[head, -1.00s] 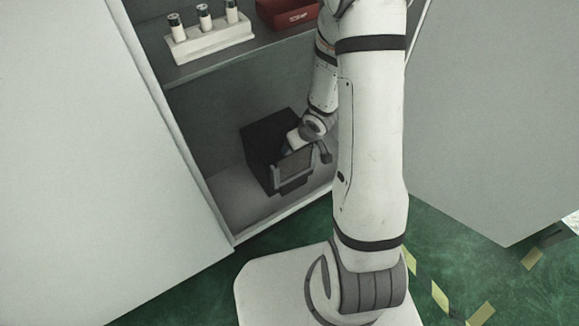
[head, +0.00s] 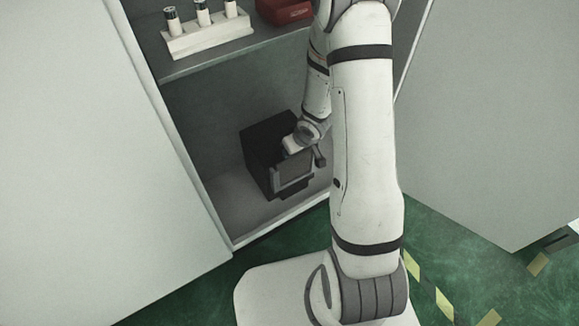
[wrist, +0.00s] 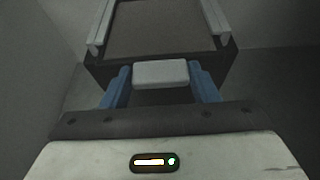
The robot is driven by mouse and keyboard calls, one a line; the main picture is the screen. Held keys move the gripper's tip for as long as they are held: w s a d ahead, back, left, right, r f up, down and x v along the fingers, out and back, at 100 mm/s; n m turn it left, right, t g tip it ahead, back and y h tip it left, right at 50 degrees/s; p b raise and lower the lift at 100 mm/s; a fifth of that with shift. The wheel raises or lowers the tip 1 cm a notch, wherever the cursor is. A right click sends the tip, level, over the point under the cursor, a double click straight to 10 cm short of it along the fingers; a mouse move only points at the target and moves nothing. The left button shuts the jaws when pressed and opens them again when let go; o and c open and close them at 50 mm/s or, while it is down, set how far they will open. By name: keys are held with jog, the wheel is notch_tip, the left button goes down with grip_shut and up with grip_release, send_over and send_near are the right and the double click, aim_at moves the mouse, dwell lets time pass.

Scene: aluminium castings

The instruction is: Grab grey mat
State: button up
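The grey mat seems to be the flat dull grey panel (wrist: 160,25) at the top of the wrist view, between two pale rails on a dark box (head: 262,150). In the head view the box stands at the bottom of the open cabinet. My gripper (wrist: 160,82) is right at the box's near side, its two blue fingers spread apart. A pale block (wrist: 160,73) lies between the fingertips. I cannot tell whether the fingers press on it or what it belongs to. In the head view my wrist hides part of the box.
The cabinet shelf (head: 205,58) above carries a white holder (head: 208,40) with three bottles and a red bin (head: 285,12). White door panels (head: 500,130) flank the opening. The cabinet floor (head: 232,215) in front of the box is bare.

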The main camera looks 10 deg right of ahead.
jog(key=c, duration=0.7)
